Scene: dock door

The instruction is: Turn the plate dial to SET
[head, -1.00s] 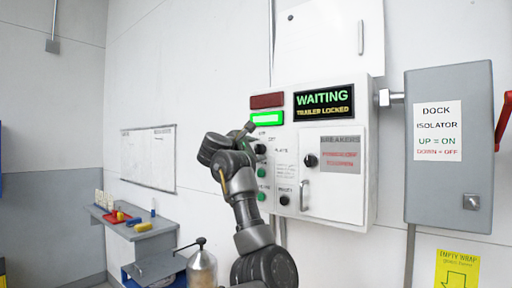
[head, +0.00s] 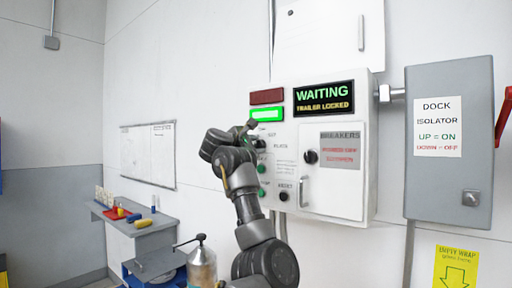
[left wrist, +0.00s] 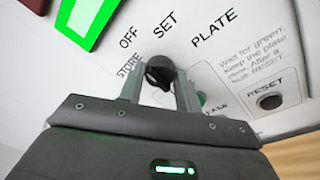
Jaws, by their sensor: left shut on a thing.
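The plate dial (left wrist: 160,72) is a small black knob on the white control panel (head: 284,92). The labels STORE, OFF, SET and PLATE are printed around and beside it in the left wrist view. My left gripper (left wrist: 160,88) has one finger on each side of the knob and is shut on it. I cannot tell for sure which label the knob points at. In the head view my left gripper (head: 250,128) is at the panel's left part, below the lit green lamp (head: 267,113), and my arm hides part of the panel. My right gripper is out of view.
The screen (head: 324,101) reads WAITING, TRAILER LOCKED. The red lamp (head: 267,96) is dark. A RESET button (left wrist: 270,101) is right of the dial. The breaker door (head: 330,192) and grey isolator box (head: 447,185) are to the right. A small shelf (head: 150,228) stands lower left.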

